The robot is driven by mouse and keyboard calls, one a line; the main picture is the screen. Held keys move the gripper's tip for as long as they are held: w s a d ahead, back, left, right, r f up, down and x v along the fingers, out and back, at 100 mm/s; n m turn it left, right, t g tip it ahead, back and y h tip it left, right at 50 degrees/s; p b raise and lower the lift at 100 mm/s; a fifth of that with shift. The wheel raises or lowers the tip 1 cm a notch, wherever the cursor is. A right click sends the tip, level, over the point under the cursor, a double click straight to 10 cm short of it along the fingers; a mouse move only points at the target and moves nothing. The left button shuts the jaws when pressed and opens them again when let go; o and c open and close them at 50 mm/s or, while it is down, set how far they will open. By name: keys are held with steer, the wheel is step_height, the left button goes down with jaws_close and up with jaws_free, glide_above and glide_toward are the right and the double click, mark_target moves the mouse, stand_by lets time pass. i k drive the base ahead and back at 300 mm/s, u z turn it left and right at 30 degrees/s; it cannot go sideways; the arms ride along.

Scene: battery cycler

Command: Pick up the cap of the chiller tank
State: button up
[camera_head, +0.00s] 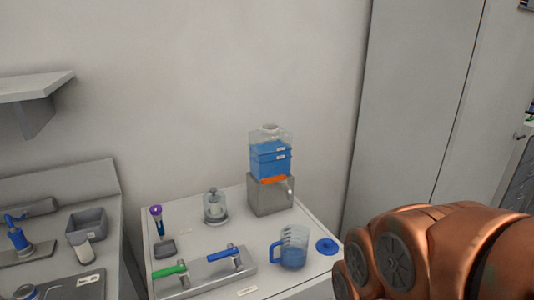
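The chiller tank (270,155) is a clear box with blue liquid in it, sitting on a grey metal block (270,196) at the back of the white table. A pale round neck shows on its top; I cannot tell if it is open. A flat blue round disc that looks like the cap (327,246) lies on the table at its right edge, just right of a measuring jug. My copper-coloured arm fills the lower right, right of the disc. My gripper is out of view.
The clear jug (292,248) holds blue liquid and stands close to the disc. A grey tray (208,272) with green-handled and blue-handled tools lies at the front. A glass vessel (214,206) and a purple-topped tool (157,220) stand further left. A wall is behind.

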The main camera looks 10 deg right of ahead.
mark_target(329, 247)
steer(key=u, duration=3.35)
steer(key=k, duration=1.1)
steer(key=z, duration=1.6)
